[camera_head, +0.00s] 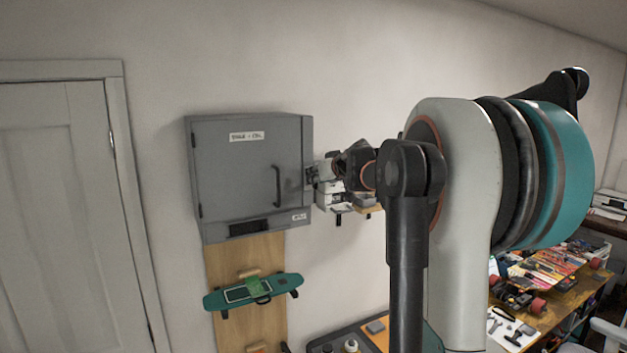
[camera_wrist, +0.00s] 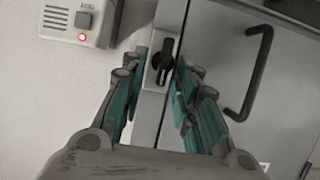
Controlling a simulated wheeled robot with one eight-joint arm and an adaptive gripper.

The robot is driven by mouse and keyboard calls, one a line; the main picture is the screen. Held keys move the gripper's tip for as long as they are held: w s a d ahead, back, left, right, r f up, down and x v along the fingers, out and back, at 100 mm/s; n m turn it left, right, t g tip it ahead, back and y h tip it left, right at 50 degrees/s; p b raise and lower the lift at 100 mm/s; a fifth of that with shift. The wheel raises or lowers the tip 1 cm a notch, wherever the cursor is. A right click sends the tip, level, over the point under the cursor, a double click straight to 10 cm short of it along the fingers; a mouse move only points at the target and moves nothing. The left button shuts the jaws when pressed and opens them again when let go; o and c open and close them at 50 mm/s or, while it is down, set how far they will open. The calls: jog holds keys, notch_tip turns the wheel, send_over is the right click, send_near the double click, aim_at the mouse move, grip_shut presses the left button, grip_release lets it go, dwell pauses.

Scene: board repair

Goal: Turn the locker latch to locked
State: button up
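The grey locker (camera_head: 235,175) hangs on the wall with its door shut, and its door fills the right of the wrist view (camera_wrist: 225,70). The latch (camera_wrist: 165,60) is a small dark elongated handle on a light plate by the door edge. It points roughly up and down in the wrist view, slightly tilted. My gripper (camera_wrist: 160,66) is open, with one teal-padded finger on each side of the latch. Whether the pads touch it I cannot tell. In the head view my gripper (camera_head: 312,172) is at the locker's right side, and the latch is hidden there.
A dark bar handle (camera_wrist: 250,75) stands out from the door, right of the fingers. A pale wall box (camera_wrist: 65,18) with a grey button and red light is at upper left. A teal skateboard (camera_head: 253,291) hangs below the locker. A cluttered workbench (camera_head: 570,305) is at right.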

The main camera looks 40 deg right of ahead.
jog(key=shift+w+d+f, duration=0.1)
jog(key=shift+w+f, duration=0.05)
jog(key=shift+w, duration=0.25)
grip_shut()
jog(key=shift+s+d+f+m+t+y+b, duration=0.1)
jog(key=shift+d+f+m+t+y+b, duration=0.25)
jog(key=shift+m+t+y+b, duration=1.05)
jog(key=shift+s+d+f+m+t+y+b, duration=0.1)
jog(key=shift+d+f+m+t+y+b, duration=0.35)
jog(key=shift+m+b, duration=2)
jog(key=shift+d+f+m+t+y+b, duration=0.15)
jog(key=shift+m+t+y+b, duration=0.7)
jog(key=shift+m, duration=1.9)
jog(key=shift+a+g+y, duration=0.1)
jog(key=shift+g+y, duration=0.2)
